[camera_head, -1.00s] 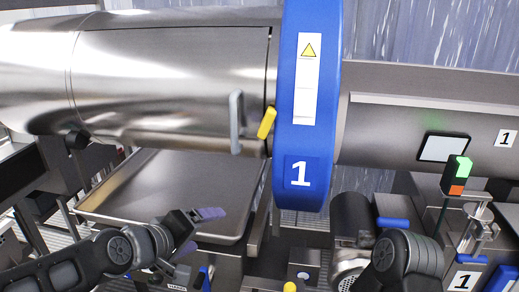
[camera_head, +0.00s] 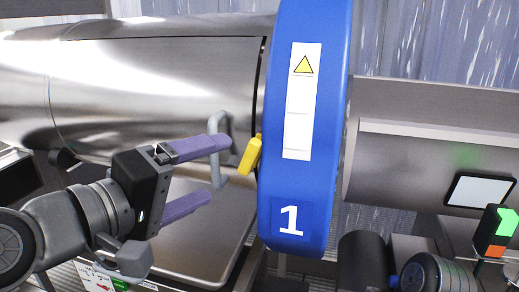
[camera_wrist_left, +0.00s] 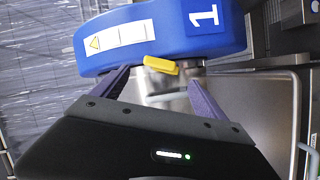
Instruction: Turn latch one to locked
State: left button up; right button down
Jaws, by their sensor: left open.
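The yellow latch (camera_head: 250,155) sits on the drum's door edge, tilted, just left of the blue ring (camera_head: 307,190) marked 1. The grey door handle (camera_head: 217,178) stands just left of the latch. My left gripper (camera_head: 220,170) is open, its purple fingers pointing right toward the latch, the upper finger overlapping the handle in the head view. In the left wrist view the yellow latch (camera_wrist_left: 161,65) shows ahead between the spread fingers (camera_wrist_left: 160,85), with nothing held. I cannot tell if a finger touches the handle. My right gripper is not in view.
The steel drum (camera_head: 150,80) fills the back left. A metal tray (camera_head: 215,240) lies below it. A signal light, green over orange (camera_head: 502,230), and a pale panel (camera_head: 480,190) stand at the right.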

aim_at(244, 158)
pick_arm(q)
jog(key=p+x, duration=0.1)
jog(key=x, duration=0.6)
jog(key=shift+w+d+p, duration=0.2)
jog(key=shift+w+p, duration=0.1)
dwell(0.3)
jog(key=c, duration=1.4)
